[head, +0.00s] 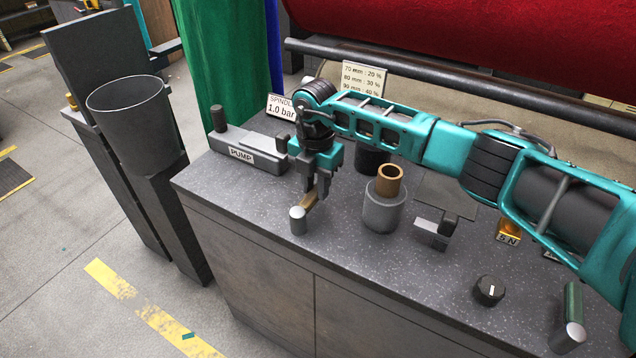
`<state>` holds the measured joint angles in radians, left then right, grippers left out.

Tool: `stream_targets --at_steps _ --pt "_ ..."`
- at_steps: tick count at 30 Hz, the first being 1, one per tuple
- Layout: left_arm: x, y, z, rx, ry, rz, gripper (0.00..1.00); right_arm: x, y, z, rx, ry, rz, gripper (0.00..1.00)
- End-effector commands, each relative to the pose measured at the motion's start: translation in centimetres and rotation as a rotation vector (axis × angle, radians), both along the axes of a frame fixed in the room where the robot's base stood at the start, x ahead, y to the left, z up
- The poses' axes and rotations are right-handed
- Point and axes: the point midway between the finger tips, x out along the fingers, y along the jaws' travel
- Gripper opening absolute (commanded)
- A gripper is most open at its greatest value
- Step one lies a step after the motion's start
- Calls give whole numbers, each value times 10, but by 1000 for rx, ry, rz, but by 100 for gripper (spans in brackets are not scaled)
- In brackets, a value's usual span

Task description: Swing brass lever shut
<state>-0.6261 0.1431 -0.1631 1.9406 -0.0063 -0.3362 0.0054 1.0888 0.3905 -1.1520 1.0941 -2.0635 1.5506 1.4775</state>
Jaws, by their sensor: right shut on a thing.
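The brass lever (309,202) is a short brown-gold bar near the front left part of the grey speckled counter. It slants up from beside a small grey post with a pale cap (298,221). My right gripper (316,190) points down from above and is shut on the lever; its dark fingers hide part of the bar. The lever's pivot cannot be made out clearly. My left gripper is not in view.
A block labelled PUMP (247,150) lies left of the gripper. A grey cup holding a brown tube (384,204) stands close on its right. A black knob (489,290) sits at the front right. A metal bucket (135,120) stands left of the counter (270,243).

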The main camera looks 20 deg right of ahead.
Motion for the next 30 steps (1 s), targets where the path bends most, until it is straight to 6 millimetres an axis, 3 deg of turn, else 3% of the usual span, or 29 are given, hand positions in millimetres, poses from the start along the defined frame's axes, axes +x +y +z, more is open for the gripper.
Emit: stream_targets --at_steps 5,6,13,23,30 --pt "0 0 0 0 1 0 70 0 -2 0 -1 0 -13 0" --pt "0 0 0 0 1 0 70 0 -2 0 -1 1 -13 31" --pt "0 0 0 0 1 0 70 0 -1 0 -1 1 -9 53" --pt "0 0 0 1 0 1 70 1 -1 6 1 -1 -6 53" --pt "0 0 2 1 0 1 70 1 -1 50 2 -5 -6 53"
